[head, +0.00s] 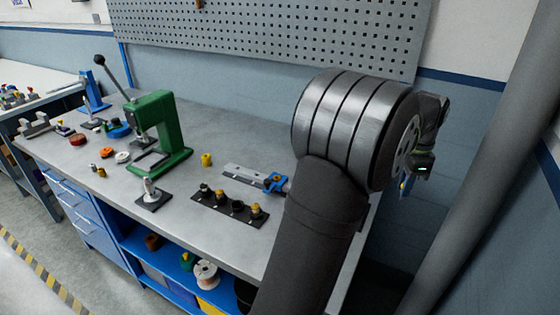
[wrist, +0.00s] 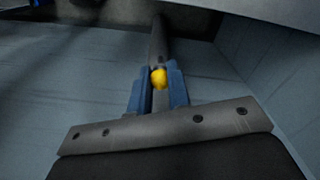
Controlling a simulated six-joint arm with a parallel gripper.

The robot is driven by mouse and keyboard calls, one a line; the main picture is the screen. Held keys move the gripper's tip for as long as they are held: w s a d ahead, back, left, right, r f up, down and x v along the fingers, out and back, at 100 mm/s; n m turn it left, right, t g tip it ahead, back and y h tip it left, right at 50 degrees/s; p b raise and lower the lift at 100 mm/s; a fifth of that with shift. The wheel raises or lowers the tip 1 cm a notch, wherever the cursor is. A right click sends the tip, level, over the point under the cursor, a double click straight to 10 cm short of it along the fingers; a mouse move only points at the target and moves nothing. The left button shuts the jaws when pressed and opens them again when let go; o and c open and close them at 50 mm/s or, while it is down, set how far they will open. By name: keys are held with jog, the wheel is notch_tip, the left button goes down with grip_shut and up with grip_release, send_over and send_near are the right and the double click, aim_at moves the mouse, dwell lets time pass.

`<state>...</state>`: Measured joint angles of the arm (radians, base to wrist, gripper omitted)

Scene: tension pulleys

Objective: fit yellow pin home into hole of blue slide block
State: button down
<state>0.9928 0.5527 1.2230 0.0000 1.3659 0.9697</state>
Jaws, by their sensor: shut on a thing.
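The yellow pin (wrist: 158,78) is between the blue fingertips of my gripper (wrist: 158,90) in the wrist view; only its rounded yellow end shows. My gripper is shut on it. In the head view my gripper (head: 403,187) hangs at the right, beyond the bench's right end, partly hidden by my own wrist; a speck of yellow shows by its tips. The blue slide block (head: 276,182) sits on a grey rail plate (head: 245,174) on the bench, left of my arm and well apart from the gripper. Its hole cannot be made out.
A dark strip (head: 226,211) holding several small parts lies in front of the rail. A green press (head: 165,135) stands farther left, with a yellow part (head: 207,159) beside it. A perforated panel (head: 270,35) backs the bench. A grey column (head: 490,160) rises at the right.

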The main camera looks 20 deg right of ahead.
jog(key=shift+w, duration=0.2)
jog(key=w+a+n, duration=0.4)
jog(key=w+a, duration=2.2)
jog(key=w, duration=0.2)
notch_tip(320, 180, down, 7)
jog(key=shift+r, duration=0.2)
jog(key=shift+f, duration=0.25)
dwell(0.4)
jog(key=shift+a+f, duration=0.1)
jog(key=shift+f, duration=1.35)
jog(key=shift+s+f, duration=0.1)
jog(key=shift+f, duration=0.25)
